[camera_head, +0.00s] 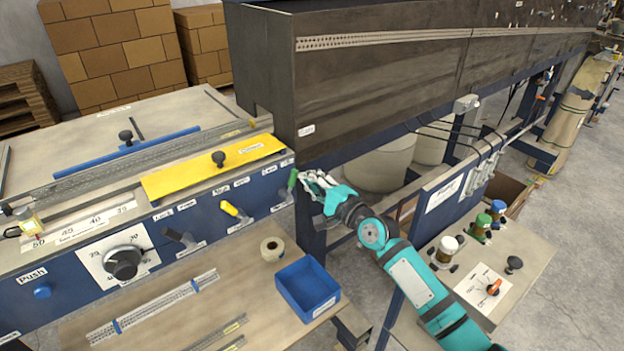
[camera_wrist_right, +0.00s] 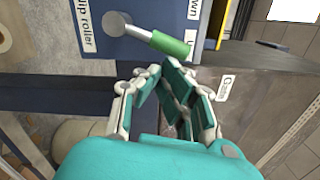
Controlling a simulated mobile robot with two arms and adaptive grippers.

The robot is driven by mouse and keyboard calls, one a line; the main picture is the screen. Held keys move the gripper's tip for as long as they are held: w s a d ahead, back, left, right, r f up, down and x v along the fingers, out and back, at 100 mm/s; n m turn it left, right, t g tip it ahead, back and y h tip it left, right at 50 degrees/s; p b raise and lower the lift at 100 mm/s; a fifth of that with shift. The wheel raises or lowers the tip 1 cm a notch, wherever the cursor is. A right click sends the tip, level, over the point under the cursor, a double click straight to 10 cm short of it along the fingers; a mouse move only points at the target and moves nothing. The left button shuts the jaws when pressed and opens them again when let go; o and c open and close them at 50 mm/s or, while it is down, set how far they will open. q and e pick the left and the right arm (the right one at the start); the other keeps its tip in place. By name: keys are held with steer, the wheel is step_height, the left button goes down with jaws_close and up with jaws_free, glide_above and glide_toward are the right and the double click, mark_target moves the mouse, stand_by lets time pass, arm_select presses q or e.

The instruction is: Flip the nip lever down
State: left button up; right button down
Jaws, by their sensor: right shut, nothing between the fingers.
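The nip lever has a green handle (camera_head: 292,179) and sits at the right end of the blue machine panel, with its handle pointing up in the head view. In the right wrist view the green handle (camera_wrist_right: 171,43) extends from a grey pivot between a "Nip roller" label and a partly cut-off "Down" label. My right gripper (camera_head: 308,180) is just right of the handle, its fingers shut and empty. In the wrist view the fingertips (camera_wrist_right: 158,68) are right beside the handle; I cannot tell whether they touch it. My left gripper is not in view.
Left along the panel are a yellow-handled lever (camera_head: 230,209), a dark lever (camera_head: 178,238) and a black dial (camera_head: 123,262). A tape roll (camera_head: 272,249) and blue bin (camera_head: 324,302) sit on the lower shelf. The dark machine housing (camera_head: 380,100) rises behind my gripper.

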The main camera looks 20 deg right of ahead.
steer(key=a+n+p, duration=0.1)
steer(key=n, duration=0.1)
steer(key=s+a+r+n+p, duration=0.1)
steer(key=n, duration=0.2)
steer(key=a+r+n+p, duration=0.1)
steer(key=n+p, duration=0.1)
steer(key=shift+s+a+r+n, duration=0.15)
steer(key=shift+s+a+n, duration=0.05)
steer(key=shift+a+n, duration=0.15)
steer(key=shift+s+a+n+h+p, duration=0.15)
steer(key=shift+a+n+h+p, duration=0.15)
steer(key=shift+a+n+p, duration=0.25)
steer(key=shift+d, duration=0.1)
